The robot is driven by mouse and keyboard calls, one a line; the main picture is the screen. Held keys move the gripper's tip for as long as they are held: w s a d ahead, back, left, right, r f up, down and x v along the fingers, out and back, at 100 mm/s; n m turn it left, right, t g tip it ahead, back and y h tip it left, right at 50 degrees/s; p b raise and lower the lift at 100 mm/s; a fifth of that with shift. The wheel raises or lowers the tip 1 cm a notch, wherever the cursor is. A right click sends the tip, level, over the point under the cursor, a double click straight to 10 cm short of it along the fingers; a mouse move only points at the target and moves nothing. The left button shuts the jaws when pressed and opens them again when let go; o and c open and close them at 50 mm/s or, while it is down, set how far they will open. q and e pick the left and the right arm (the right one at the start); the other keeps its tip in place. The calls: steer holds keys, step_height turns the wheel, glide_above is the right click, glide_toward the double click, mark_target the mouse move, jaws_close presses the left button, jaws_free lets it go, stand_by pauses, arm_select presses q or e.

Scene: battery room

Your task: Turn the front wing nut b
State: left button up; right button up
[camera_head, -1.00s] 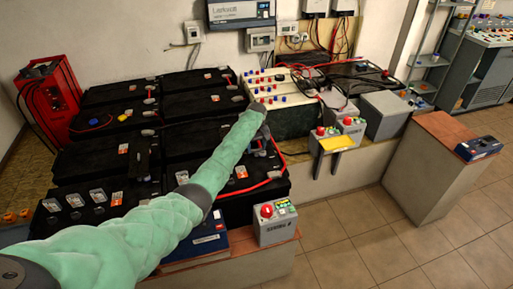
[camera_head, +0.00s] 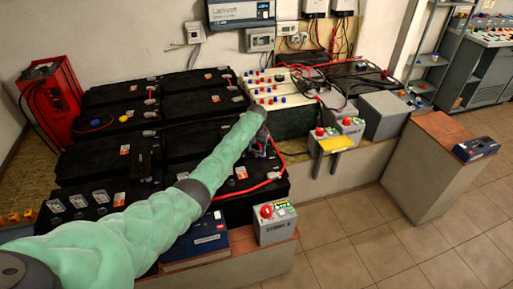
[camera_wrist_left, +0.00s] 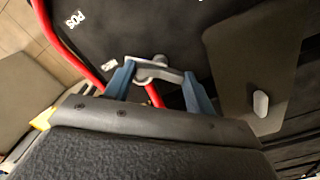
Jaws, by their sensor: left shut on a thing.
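My left gripper (camera_head: 262,146) reaches down over the right edge of the black batteries in the head view, and the forearm hides part of it. In the left wrist view, its two blue fingers (camera_wrist_left: 158,72) stand on either side of a grey wing nut (camera_wrist_left: 150,69) and are shut on it. The nut sits on a black battery top (camera_wrist_left: 165,28) beside a red cable (camera_wrist_left: 76,50) and a "POS" label. My right gripper is in neither view.
More black batteries (camera_head: 110,153) fill the bench at left. A grey switch box (camera_head: 275,222) and a blue box (camera_head: 209,226) stand at the front. A grey plate with a pale knob (camera_wrist_left: 261,103) lies right of the nut in the wrist view.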

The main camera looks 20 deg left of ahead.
arm_select(q)
steer(key=m, duration=0.3)
steer(key=shift+m, duration=0.3)
steer(key=m, duration=0.2)
steer(key=shift+m, duration=0.3)
steer(key=m, duration=0.2)
steer(key=shift+r+m, duration=0.1)
steer(key=shift+m, duration=0.7)
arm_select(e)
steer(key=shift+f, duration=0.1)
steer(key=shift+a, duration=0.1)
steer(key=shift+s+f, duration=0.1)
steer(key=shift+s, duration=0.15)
arm_select(q)
steer(key=o, duration=0.7)
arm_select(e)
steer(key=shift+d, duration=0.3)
